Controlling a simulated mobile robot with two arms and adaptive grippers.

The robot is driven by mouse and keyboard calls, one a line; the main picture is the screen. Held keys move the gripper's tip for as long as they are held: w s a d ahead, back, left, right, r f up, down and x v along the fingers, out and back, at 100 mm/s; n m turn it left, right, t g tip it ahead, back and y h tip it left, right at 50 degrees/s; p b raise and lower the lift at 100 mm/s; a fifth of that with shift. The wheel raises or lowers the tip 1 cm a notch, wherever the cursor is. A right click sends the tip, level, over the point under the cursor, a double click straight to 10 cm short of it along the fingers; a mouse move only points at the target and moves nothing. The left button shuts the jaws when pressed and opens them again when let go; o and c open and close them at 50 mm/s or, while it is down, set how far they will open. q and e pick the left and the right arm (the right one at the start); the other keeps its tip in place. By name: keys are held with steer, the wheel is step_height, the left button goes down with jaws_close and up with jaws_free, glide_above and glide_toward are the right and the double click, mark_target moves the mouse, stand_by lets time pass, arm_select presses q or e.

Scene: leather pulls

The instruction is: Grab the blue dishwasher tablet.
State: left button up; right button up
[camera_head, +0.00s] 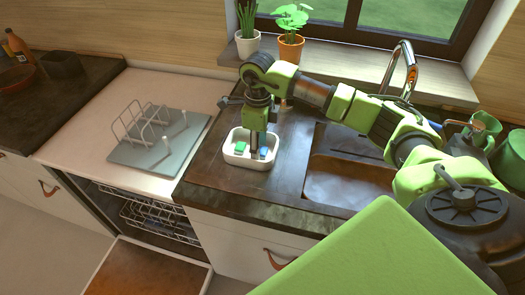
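The blue dishwasher tablet (263,152) lies in the right part of a small white tray (236,161) on the dark countertop. A green tablet (240,147) lies to its left in the same tray. My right gripper (260,145), on the arm from the right, points down over the tray. Its fingertips are at the blue tablet, whose upper part is partly hidden behind them. The fingers are too small to tell whether they are open or shut on it. My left gripper is not in view.
A sink (345,180) with a tall faucet (403,65) is right of the tray. Two potted plants stand behind on the sill. A grey drying board (150,157) with a wire rack is left. The dishwasher (150,215) is open below.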

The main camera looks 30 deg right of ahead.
steer(key=c, duration=0.9)
steer(key=shift+r, duration=0.15)
